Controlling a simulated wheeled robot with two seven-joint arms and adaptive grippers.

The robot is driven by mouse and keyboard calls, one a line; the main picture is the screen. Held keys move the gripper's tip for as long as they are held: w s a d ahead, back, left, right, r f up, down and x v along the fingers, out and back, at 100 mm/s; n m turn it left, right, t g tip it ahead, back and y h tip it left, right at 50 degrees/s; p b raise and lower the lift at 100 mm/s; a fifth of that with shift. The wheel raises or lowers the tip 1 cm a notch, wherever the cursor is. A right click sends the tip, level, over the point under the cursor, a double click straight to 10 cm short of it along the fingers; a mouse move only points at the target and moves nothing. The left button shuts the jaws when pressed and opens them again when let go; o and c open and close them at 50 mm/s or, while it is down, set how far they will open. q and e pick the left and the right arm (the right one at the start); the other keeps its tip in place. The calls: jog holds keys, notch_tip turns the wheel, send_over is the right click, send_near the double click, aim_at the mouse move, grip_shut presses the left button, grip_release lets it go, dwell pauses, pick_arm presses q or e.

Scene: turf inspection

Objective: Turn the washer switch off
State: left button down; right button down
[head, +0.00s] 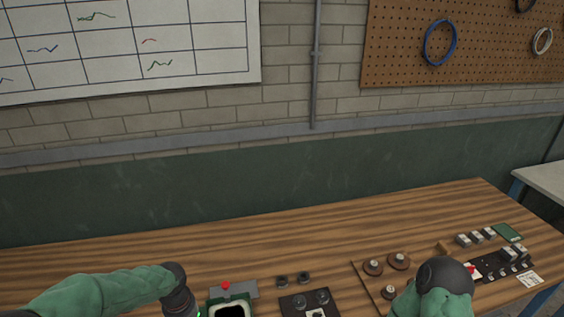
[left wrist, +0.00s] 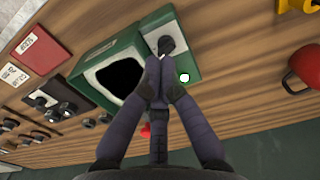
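In the left wrist view, a green switch plate (left wrist: 189,61) carries a black knob (left wrist: 167,44) on a pale face, with a small bright white-green light (left wrist: 184,78) beside it. My left gripper (left wrist: 160,64) has its dark fingers drawn together, tips right at the knob. They cover part of the knob's near side, and whether they touch it I cannot tell. No label naming the washer is readable. In the head view my left arm reaches down to the bench's front edge, its gripper cut off below. My right arm shows at the lower right, its gripper out of sight.
A green-framed box with a black opening (left wrist: 121,77) adjoins the switch plate. A red rounded object (left wrist: 304,67) lies at the right. Switch and knob panels stand on the wooden bench (head: 300,243). The bench's back strip is clear.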

pick_arm(q)
jog(key=shift+s+a+p, duration=0.2)
jog(key=shift+a+p, duration=0.15)
jog(key=shift+a, duration=0.1)
jog(key=shift+f+b, duration=2.45)
jog(key=shift+f, duration=0.95)
jog(key=shift+w+d+r, duration=0.1)
jog(key=shift+w+d, duration=0.05)
jog(key=shift+w, duration=0.4)
jog(key=shift+w+d+b, duration=0.1)
jog(key=shift+d+b, duration=0.25)
jog(key=shift+d, duration=0.1)
jog(key=shift+w+d, duration=0.15)
jog(key=shift+d, duration=0.15)
jog(key=shift+s+d, duration=0.2)
